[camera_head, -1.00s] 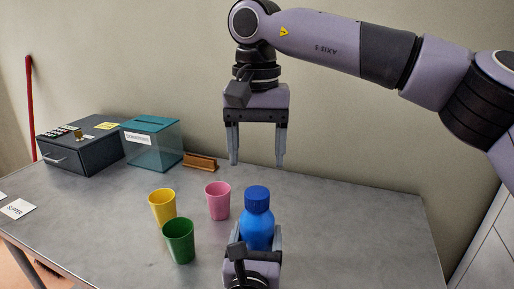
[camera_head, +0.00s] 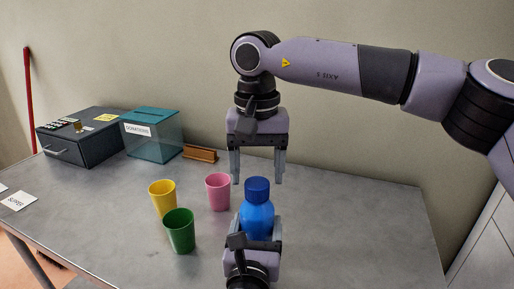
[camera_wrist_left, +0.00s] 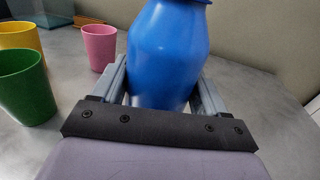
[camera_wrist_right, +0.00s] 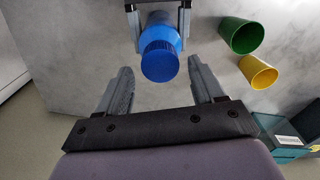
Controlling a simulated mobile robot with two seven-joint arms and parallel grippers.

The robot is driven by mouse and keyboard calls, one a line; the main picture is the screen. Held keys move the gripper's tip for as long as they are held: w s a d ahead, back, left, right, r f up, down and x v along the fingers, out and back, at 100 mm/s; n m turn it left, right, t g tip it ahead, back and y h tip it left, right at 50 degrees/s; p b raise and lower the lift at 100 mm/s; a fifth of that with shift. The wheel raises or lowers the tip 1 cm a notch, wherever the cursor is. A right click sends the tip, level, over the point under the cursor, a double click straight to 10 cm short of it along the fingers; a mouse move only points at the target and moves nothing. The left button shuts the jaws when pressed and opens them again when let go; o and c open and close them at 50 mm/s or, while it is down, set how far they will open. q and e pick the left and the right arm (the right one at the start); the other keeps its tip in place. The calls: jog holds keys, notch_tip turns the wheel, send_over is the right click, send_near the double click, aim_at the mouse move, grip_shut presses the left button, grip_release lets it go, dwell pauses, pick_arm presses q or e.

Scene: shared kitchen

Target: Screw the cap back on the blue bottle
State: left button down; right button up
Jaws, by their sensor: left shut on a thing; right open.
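The blue bottle (camera_head: 257,218) stands upright on the grey table with a darker blue cap (camera_head: 257,189) on its neck. My left gripper (camera_head: 257,236) is shut on the bottle's body, and the left wrist view shows its fingers on both sides of the bottle (camera_wrist_left: 168,60). My right gripper (camera_head: 258,182) is open and empty, pointing down above and behind the cap. In the right wrist view the cap (camera_wrist_right: 160,62) lies ahead of the right gripper's open fingers (camera_wrist_right: 160,85), not between them. Whether the cap is tight cannot be told.
Yellow (camera_head: 162,198), pink (camera_head: 218,191) and green (camera_head: 179,231) cups stand left of the bottle. A dark cash box (camera_head: 82,140), a teal donations box (camera_head: 152,137) and a wooden block (camera_head: 200,154) are at the back left. The table (camera_head: 370,230) is clear to the right.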

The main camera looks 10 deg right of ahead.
jog(key=shift+f, duration=1.2)
